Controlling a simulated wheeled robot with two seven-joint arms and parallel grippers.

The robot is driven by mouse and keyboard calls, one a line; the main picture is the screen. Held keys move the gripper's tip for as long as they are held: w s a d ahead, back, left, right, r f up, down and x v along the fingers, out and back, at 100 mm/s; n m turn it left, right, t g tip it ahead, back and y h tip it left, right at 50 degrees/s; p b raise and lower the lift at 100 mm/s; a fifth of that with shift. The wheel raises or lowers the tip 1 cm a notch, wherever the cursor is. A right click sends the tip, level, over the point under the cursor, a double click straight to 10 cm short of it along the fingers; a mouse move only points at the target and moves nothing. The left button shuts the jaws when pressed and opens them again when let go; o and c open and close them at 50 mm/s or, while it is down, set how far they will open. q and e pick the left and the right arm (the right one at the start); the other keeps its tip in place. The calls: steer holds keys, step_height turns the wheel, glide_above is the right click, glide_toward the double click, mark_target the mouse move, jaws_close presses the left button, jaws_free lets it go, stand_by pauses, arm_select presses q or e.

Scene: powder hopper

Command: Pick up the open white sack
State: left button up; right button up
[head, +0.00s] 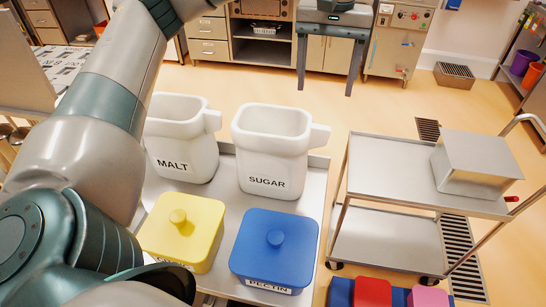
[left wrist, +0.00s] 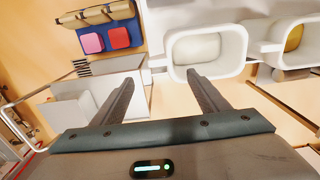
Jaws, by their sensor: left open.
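I cannot make out an open white sack for certain in either view. Two white open-topped containers with side handles stand on the metal table, lettered MALT (head: 182,140) and SUGAR (head: 270,150). In the left wrist view, a white open container (left wrist: 170,50) with pale contents lies just beyond the fingers, and another white container (left wrist: 262,52) with something yellow inside is to its right. My left gripper (left wrist: 161,77) is open, with nothing between its fingers. In the head view my left arm covers the left side and its fingers are hidden. My right gripper is not in view.
A yellow lidded box (head: 183,240) and a blue lidded box (head: 273,255) stand in front of the white containers. A metal cart (head: 388,170) with a metal box (head: 475,160) is on the right. Red (head: 372,293) and pink (head: 428,297) items lie at the bottom right.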

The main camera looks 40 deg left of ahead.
arm_select(q)
steer(key=p, duration=0.2)
glide_above(319, 126)
step_height(319, 126, down, 7)
steer(key=shift+r, duration=0.15)
steer(key=shift+f, duration=0.5)
steer(key=shift+p, duration=0.3)
steer(key=shift+f, duration=0.1)
steer(key=shift+f+p, duration=0.55)
steer(key=shift+p, duration=0.25)
step_height(319, 126, down, 3)
steer(key=shift+r+p, duration=0.1)
steer(key=shift+p, duration=0.75)
steer(key=shift+f, duration=0.55)
